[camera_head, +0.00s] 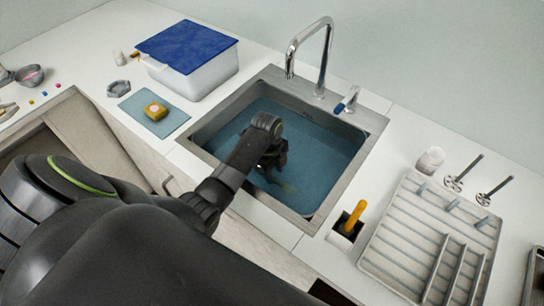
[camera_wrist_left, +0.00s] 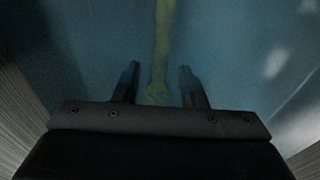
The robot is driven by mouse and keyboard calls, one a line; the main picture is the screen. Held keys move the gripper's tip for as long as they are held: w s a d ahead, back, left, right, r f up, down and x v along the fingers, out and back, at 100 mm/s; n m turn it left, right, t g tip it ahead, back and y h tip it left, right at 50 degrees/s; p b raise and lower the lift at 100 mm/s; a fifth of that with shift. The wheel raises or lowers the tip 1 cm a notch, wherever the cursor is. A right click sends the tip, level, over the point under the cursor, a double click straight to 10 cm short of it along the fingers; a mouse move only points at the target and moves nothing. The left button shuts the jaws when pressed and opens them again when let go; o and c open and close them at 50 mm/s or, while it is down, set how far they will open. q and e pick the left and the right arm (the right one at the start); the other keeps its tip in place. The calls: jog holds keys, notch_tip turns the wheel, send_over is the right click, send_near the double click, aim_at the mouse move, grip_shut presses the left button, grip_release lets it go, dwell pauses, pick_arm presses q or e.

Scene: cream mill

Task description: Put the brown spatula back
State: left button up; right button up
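My left gripper (camera_head: 274,165) reaches down into the sink (camera_head: 345,190), which holds blue water. In the left wrist view the gripper (camera_wrist_left: 160,84) is open, its two dark fingers apart. A long, thin yellow-green thing (camera_wrist_left: 162,45) lies between and beyond the fingers, with a gap on each side. It looks like a handle under the water, perhaps the brown spatula's; the tint hides its true colour. In the head view only a faint yellowish part (camera_head: 288,187) shows beside the gripper. My right gripper is not in view.
A yellow-handled tool (camera_head: 354,217) stands in a holder right of the sink. Farther right is a grey ribbed drying rack (camera_head: 405,222). Behind the sink is a tall faucet (camera_head: 326,60).

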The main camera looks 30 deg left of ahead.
pick_arm(q)
notch_tip(320, 180, up, 10)
jog(key=a, duration=0.1)
jog(key=shift+b, duration=0.45)
jog(key=shift+a, duration=0.1)
